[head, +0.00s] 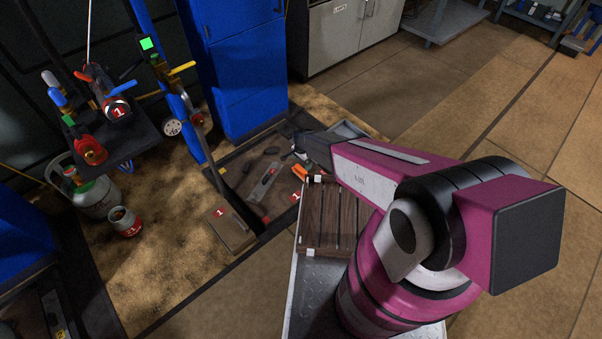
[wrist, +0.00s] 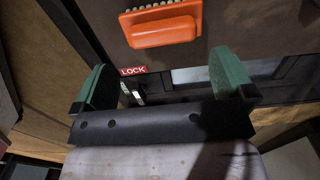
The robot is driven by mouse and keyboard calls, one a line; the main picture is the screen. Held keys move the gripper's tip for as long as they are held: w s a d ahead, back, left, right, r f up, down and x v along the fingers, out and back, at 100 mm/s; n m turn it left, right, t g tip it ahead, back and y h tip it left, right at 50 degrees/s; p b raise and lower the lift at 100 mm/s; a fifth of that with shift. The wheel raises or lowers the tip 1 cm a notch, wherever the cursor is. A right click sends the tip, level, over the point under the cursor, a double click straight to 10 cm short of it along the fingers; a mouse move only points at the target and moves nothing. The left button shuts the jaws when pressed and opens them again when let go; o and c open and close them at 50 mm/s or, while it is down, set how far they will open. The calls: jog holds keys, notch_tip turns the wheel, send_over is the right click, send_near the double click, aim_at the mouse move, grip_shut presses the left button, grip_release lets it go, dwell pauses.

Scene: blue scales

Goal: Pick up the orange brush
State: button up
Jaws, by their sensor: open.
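The orange brush (wrist: 162,32) lies on a brown surface at the top of the wrist view, with its pale bristles along the far edge. My gripper (wrist: 163,72) is open and empty, with a green finger on each side. The brush is beyond the fingertips and roughly between them across the picture, not touching either finger. In the head view my gripper (head: 303,156) is small and partly hidden by my arm. A small orange patch (head: 299,170) shows beside it, and I cannot tell for sure that it is the brush.
A red LOCK label (wrist: 132,71) is near the left finger. A slatted brown wooden top (head: 333,225) lies beneath my arm. A blue cabinet (head: 240,70) and a grey cabinet (head: 335,40) stand behind. Open floor lies to the right.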

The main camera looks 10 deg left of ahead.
aim_at(301, 168)
notch_tip(301, 168, down, 7)
jog(key=shift+w+a+r, duration=0.1)
jog(key=c, duration=0.7)
